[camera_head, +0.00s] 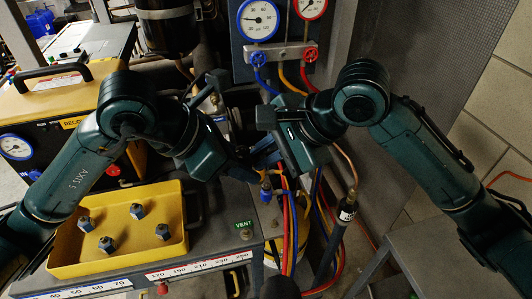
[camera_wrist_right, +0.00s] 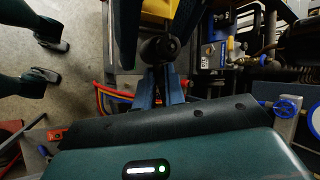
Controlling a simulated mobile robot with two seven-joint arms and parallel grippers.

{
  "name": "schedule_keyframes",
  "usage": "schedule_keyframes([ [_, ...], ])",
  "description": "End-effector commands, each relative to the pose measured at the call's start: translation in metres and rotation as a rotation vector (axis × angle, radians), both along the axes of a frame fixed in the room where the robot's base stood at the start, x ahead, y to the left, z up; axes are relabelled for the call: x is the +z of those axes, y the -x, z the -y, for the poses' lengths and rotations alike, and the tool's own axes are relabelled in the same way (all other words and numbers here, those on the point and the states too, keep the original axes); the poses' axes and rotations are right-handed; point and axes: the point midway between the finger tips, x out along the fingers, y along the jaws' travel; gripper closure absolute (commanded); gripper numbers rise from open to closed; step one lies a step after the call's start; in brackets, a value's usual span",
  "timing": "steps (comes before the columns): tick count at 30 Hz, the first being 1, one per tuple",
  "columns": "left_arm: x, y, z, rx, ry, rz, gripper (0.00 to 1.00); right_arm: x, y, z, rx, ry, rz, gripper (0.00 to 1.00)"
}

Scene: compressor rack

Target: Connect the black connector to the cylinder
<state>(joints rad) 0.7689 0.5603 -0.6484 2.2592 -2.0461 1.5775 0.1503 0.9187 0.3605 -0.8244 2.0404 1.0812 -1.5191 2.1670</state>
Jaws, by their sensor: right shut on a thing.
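My right gripper (camera_head: 260,158) is in the middle of the head view, above the hoses. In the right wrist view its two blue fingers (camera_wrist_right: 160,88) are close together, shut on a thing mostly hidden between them. A dark round piece (camera_wrist_right: 158,47) shows just beyond the fingertips; it looks like the black connector, but I cannot tell clearly. My left gripper (camera_head: 226,172) is close by on the left, pointing toward the right one; its fingertips are too crowded to read. A yellowish cylinder (camera_head: 301,232) stands low behind the hoses, mostly hidden.
A yellow tray (camera_head: 62,262) with several hex nuts sits on the bench at left. Red, blue and yellow hoses (camera_head: 287,258) hang at centre. A gauge manifold (camera_head: 280,54) is above. A black upright part (camera_head: 346,213) with a copper pipe stands right of the hoses.

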Motion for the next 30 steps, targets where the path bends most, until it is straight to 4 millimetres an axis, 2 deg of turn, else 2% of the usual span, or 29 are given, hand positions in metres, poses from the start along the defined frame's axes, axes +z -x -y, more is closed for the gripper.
schedule_keyframes([
  [1, -0.001, 0.003, 0.003, -0.011, 0.005, -0.006, 0.63, 0.003, 0.0, -0.002, 0.001, -0.01, 0.006, 1.0],
  [7, -0.001, 0.002, 0.001, -0.005, 0.001, -0.005, 0.48, 0.002, 0.0, -0.001, 0.0, -0.007, 0.004, 1.0],
  [17, 0.006, 0.002, -0.006, 0.003, -0.002, -0.001, 0.48, 0.0, 0.0, 0.0, 0.0, -0.002, 0.001, 1.0],
  [30, 0.072, 0.029, -0.053, 0.001, -0.002, 0.002, 0.48, 0.0, 0.0, 0.0, 0.0, -0.001, 0.001, 1.0],
])
